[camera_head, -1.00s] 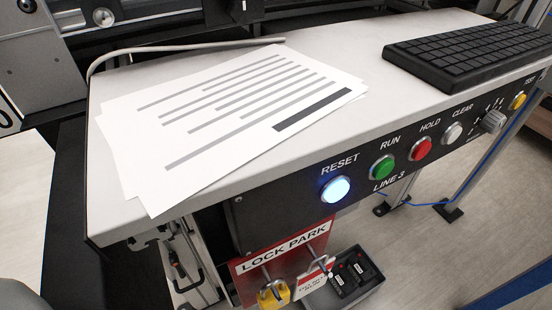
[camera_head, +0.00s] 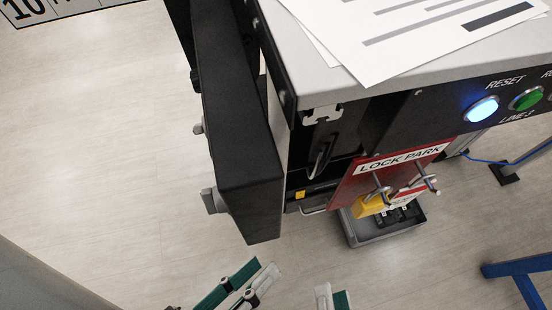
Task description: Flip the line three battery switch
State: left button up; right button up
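The LINE 3 panel (camera_head: 459,124) is on the front of the console, with a lit blue-white RESET button (camera_head: 481,109) and a green button (camera_head: 526,98). No part readable as a battery switch is visible. A dark upright box (camera_head: 236,140) at the console's left end has a grey knob-like part (camera_head: 211,201) on its left side, unlabelled in this view. My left gripper (camera_head: 243,286), green and pale, is low in the view, below the box and apart from it. My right gripper (camera_head: 333,298) is partly cut off at the bottom edge. Neither gripper's opening is clear.
A red LOCK PARK board (camera_head: 350,186) carries a yellow padlock (camera_head: 370,206). A grey tray (camera_head: 382,231) holds black items below it. Papers (camera_head: 400,35) lie on the console top. A blue frame (camera_head: 520,268) stands at lower right. Floor left of the box is clear.

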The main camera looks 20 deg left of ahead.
aim_at(299, 195)
jog(key=k+l+u, duration=0.55)
jog(key=k+l, duration=0.25)
jog(key=k, duration=0.2)
jog(key=k+l+u, duration=0.1)
jog(key=k+l, duration=0.15)
jog(key=k, duration=0.2)
jog(key=k+l, duration=0.2)
jog(key=k, duration=0.25)
jog(key=i+j+z, duration=0.3)
jog(key=i, duration=0.25)
jog(key=i+j+z, duration=0.3)
jog(key=i, duration=0.2)
jog(key=i+j, duration=0.05)
